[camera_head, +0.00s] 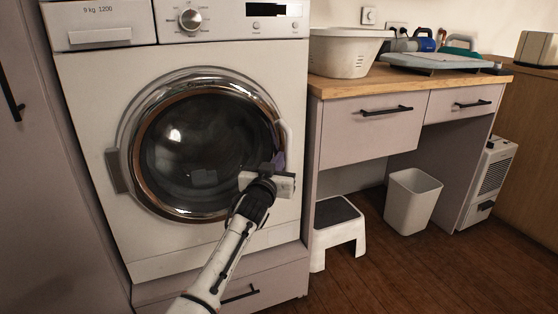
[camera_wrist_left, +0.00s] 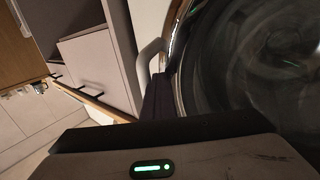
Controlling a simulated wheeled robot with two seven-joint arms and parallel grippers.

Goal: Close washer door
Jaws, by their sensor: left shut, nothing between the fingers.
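The washer (camera_head: 85,215) is a white front loader on the left of the head view. Its round door (camera_head: 200,150) has dark glass and a chrome rim. It lies flush or nearly flush with the front; I cannot tell whether it is latched. The door glass fills the right of the left wrist view (camera_wrist_left: 255,70), with a pale loop handle (camera_wrist_left: 150,58) at the rim. My left gripper (camera_head: 279,161) is shut and empty at the door's lower right edge, in front of the rim. Whether its fingers touch the door is unclear. My right gripper is out of view.
A wooden counter (camera_head: 325,88) with drawers stands right of the washer, holding a white basin (camera_head: 345,55). Below are a step stool (camera_head: 338,228) and a white bin (camera_head: 410,200). The floor (camera_head: 400,275) in front is clear.

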